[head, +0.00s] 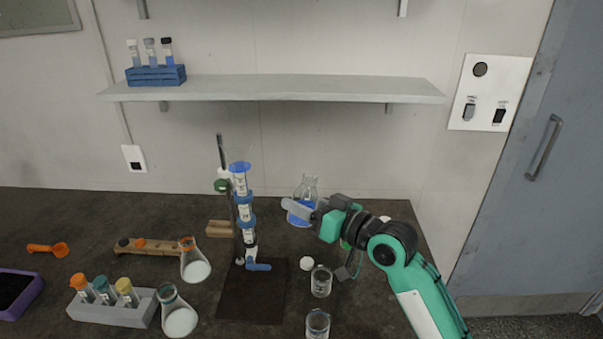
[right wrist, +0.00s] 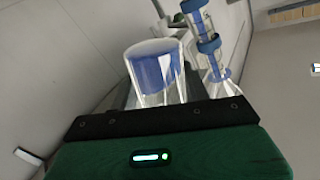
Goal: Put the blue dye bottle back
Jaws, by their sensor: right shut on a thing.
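The blue dye bottle is a clear glass vessel with blue liquid (head: 309,187), at the back of the bench just right of the column stand. My right gripper (head: 306,207) reaches it from the right and is shut on it, with the fingers across its front. In the right wrist view the clear vessel with its blue content (right wrist: 156,70) is directly in front of the gripper. The fingers hide part of it, and I cannot tell whether its base touches the bench. My left gripper is not in view.
A stand with a blue-jointed column (head: 244,205) is close left of the gripper. Two glass beakers (head: 321,282) (head: 317,324) stand in front of my right arm. Two flasks (head: 194,264) (head: 178,316) and a grey tube rack (head: 140,312) are at left. A shelf (head: 270,90) overhangs the back.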

